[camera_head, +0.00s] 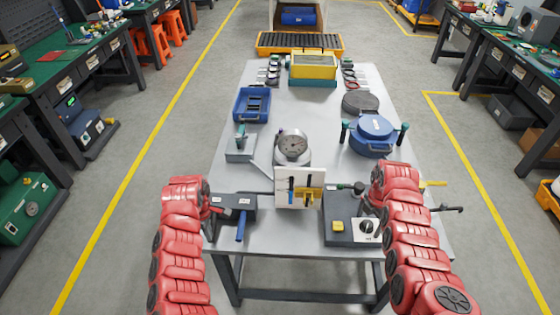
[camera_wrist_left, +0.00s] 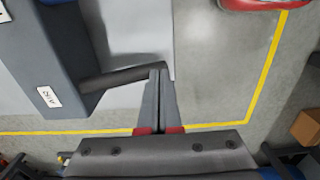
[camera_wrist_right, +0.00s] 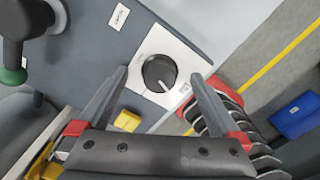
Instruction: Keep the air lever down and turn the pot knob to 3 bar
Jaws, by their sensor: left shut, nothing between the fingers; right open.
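The pot knob (camera_head: 367,227) is a black dial on a white plate on the grey right-hand box; in the right wrist view the knob (camera_wrist_right: 159,72) carries a white pointer line. My right gripper (camera_wrist_right: 158,75) is open, its fingers to either side of the knob in that view; contact is unclear. In the left wrist view, a dark bar (camera_wrist_left: 120,78) reaches from a labelled box to my shut left gripper (camera_wrist_left: 160,72). I cannot tell whether the fingertips press on it.
A yellow button (camera_wrist_right: 127,120) sits near the knob. A blue pot (camera_head: 374,132) and blue tray (camera_head: 252,104) stand further back.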

